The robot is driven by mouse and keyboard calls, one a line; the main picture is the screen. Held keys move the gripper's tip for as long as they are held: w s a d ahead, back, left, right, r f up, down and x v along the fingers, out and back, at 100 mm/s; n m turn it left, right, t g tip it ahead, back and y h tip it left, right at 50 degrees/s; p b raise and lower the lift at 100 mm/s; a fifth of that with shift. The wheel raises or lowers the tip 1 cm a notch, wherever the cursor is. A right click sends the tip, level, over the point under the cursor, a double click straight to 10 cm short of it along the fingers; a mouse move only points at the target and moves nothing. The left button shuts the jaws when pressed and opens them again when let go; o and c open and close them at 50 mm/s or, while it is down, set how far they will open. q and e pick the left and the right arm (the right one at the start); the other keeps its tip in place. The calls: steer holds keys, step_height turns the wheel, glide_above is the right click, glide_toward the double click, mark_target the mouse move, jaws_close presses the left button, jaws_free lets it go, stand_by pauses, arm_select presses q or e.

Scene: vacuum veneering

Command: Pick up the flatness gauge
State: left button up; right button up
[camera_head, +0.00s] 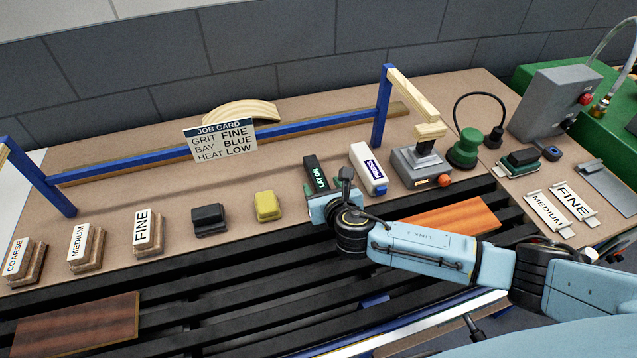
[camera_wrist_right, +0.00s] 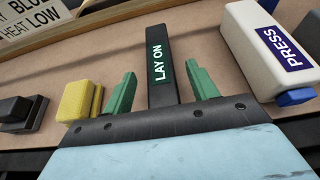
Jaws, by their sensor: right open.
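In the right wrist view the gauge (camera_wrist_right: 160,55) stretches away from me between the green fingers. My right gripper (camera_head: 328,193) is open at the near end of the gauge. In the right wrist view its fingertips (camera_wrist_right: 160,84) stand on either side of the bar, with a gap on each side. The gauge's near end is hidden by the gripper body. My left gripper is not in view.
A yellow block (camera_head: 268,206) and a black block (camera_head: 209,219) lie left of the gauge. The white "PRESS" bottle (camera_head: 367,168) and a grey joystick box (camera_head: 421,167) stand right. A blue rail (camera_head: 305,126) with a job card (camera_head: 220,139) runs behind. Black slats (camera_head: 260,290) lie in front.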

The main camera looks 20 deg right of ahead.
steer(key=shift+w+f, duration=0.15)
steer(key=shift+w, duration=0.2)
steer(key=c, duration=1.2)
